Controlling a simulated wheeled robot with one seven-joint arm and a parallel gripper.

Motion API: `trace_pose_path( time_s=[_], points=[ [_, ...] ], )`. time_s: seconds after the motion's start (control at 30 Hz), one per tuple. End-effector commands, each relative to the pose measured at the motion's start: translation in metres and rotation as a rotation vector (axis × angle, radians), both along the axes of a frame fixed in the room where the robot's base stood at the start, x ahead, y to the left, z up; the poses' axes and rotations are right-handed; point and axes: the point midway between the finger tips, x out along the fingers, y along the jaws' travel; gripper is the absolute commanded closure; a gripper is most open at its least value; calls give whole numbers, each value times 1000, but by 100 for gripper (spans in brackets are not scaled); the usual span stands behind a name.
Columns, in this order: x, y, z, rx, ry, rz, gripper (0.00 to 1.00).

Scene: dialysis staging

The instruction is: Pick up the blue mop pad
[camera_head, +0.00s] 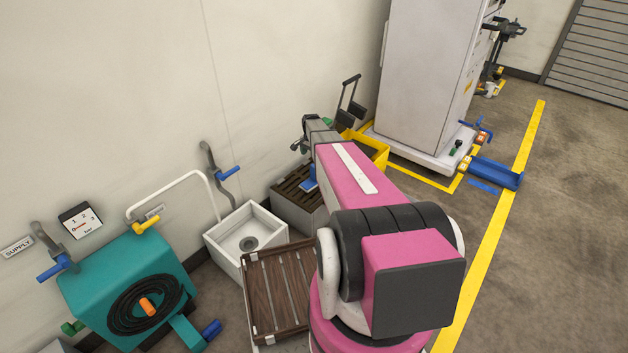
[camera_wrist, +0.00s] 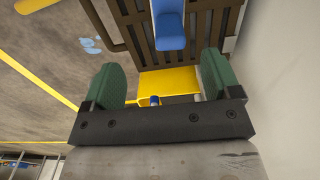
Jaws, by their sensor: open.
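A blue object that looks like the mop pad (camera_wrist: 170,28) lies on a dark slatted surface (camera_wrist: 130,22) at the top of the wrist view. In the head view, a blue piece (camera_head: 309,181) shows on the dark slatted crate (camera_head: 290,190), partly covered by my arm. My gripper (camera_wrist: 162,65) is open and empty, its two green fingers apart. The blue object appears beyond the fingertips, between their lines, and not touching them. In the head view my arm mostly hides the gripper.
A yellow bin (camera_head: 376,151) stands beside the slatted crate, near a tall white cabinet (camera_head: 425,75). A white sink (camera_head: 243,232), a wooden slatted rack (camera_head: 278,292) and a teal hose unit (camera_head: 125,275) are to the left. Open floor (camera_head: 560,250) lies on the right.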

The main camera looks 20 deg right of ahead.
Motion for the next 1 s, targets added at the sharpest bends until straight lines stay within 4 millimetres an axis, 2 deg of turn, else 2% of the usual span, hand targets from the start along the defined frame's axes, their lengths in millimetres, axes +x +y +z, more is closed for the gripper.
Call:
trace_pose_path(
  time_s=[0.03,0.2,0.37,0.63,0.87,1.0],
  points=[
    [15,-8,-7,0,0,-31,17],
    [29,-18,-15,0,0,-91,17],
    [30,-20,-27,0,1,-100,17],
    [29,-20,-65,0,1,-98,17],
    [30,-21,-79,0,1,-98,17],
    [31,-23,-97,0,1,-97,17]
  ],
)
